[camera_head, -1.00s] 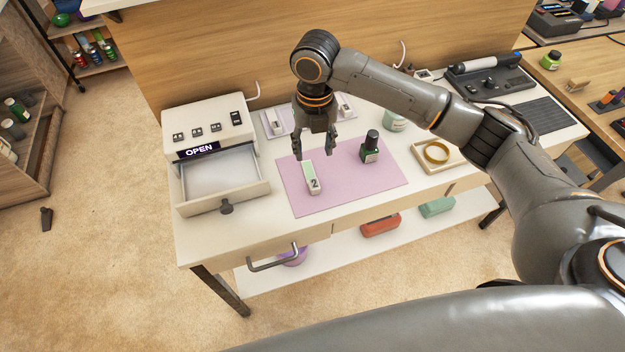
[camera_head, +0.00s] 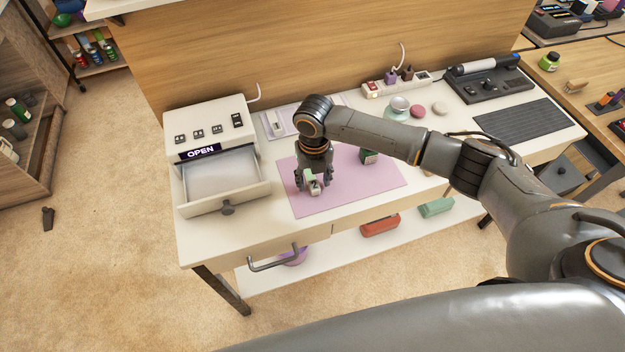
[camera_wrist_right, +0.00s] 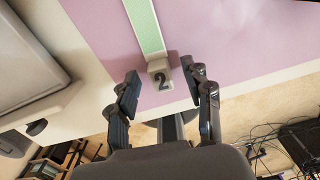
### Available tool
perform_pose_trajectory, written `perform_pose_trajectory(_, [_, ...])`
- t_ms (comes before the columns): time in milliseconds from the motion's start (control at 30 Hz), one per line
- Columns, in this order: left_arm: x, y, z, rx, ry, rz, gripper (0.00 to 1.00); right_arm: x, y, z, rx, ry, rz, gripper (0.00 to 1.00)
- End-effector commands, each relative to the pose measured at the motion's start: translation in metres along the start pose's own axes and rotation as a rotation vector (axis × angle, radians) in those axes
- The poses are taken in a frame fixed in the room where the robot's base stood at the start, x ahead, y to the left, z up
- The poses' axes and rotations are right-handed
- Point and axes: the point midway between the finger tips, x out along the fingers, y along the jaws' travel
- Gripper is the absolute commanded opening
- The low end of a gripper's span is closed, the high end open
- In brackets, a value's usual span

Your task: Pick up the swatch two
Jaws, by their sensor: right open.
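Swatch two is a small pale bar with a green strip and a "2" on its end block. It lies on the pink mat (camera_head: 345,200), mostly hidden by my right gripper in the head view, where part of the swatch (camera_head: 313,187) shows. My right gripper (camera_head: 312,187) is open and low over it. In the right wrist view the end block of swatch two (camera_wrist_right: 160,73) lies ahead between the two open fingers (camera_wrist_right: 163,90), with a gap on each side. My left gripper is not in view.
A dark green bottle (camera_head: 368,157) stands on the mat to the right, partly behind my arm. A white box with an OPEN sign (camera_head: 200,152) and an open drawer (camera_head: 222,188) stands at left. A power strip (camera_head: 395,84) lies at the back.

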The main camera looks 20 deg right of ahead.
Motion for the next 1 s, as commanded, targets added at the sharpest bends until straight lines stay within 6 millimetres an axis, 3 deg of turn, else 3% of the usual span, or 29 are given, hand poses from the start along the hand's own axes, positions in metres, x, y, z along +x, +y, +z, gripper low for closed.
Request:
perform_pose_trajectory(333, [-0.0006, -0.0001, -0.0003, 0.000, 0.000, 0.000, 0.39, 0.0096, 0.0003, 0.0000, -0.002, -0.001, 0.000, 0.50])
perform_pose_trajectory(567, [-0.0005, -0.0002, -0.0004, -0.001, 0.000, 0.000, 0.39, 0.0094, 0.0002, 0.0001, -0.001, -0.001, 0.000, 0.04])
perform_pose_trajectory(1000, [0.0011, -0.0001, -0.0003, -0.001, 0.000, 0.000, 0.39, 0.0047, 0.0002, 0.0007, -0.001, -0.003, 0.001, 0.04])
